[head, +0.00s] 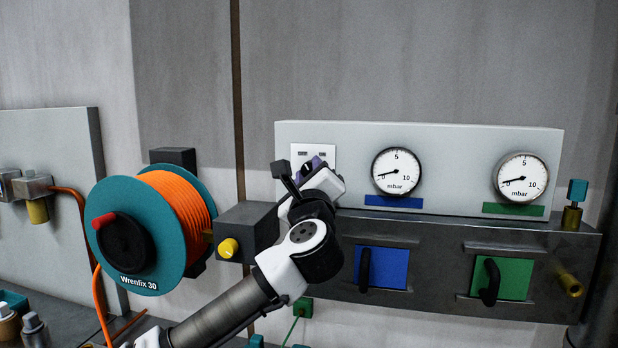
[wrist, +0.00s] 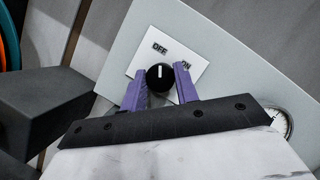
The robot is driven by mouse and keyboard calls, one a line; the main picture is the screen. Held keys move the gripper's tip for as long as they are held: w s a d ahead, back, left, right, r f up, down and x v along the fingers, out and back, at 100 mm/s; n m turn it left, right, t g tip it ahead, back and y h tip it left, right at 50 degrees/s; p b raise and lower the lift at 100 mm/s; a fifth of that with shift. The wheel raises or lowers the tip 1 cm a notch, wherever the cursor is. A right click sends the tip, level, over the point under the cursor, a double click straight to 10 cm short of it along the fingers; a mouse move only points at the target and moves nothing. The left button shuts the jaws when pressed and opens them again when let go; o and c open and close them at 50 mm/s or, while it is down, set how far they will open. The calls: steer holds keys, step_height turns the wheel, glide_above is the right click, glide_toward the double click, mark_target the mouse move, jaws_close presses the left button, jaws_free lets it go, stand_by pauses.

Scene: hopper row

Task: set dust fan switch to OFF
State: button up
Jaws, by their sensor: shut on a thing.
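The dust fan switch is a round black knob (wrist: 160,77) on a white plate (wrist: 140,62) marked OFF and ON. In the wrist view the plate is tilted, and the knob's white line points up toward the OFF label. My gripper (wrist: 161,79) has its two purple fingers on either side of the knob and is shut on it. In the head view the white plate (head: 300,151) is at the left of the grey panel, and my gripper (head: 317,165) covers the knob there.
Two round gauges (head: 397,171) (head: 521,177) are right of the switch. Below them are a blue hatch (head: 388,268) and a green hatch (head: 515,278) with black handles. A dark box with a yellow knob (head: 229,247) and an orange hose reel (head: 180,215) stand left of my arm.

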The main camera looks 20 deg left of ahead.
steer(key=shift+n, duration=0.7)
steer(key=o, duration=1)
steer(key=shift+s, duration=0.1)
steer(key=b+v, duration=0.2)
steer(key=v, duration=0.4)
steer(key=b+v, duration=0.2)
steer(key=v, duration=0.5)
steer(key=shift+s+d+r+b, duration=0.1)
steer(key=shift+s+d+b, duration=0.1)
steer(key=shift+s+b, duration=0.15)
steer(key=shift+w, duration=0.1)
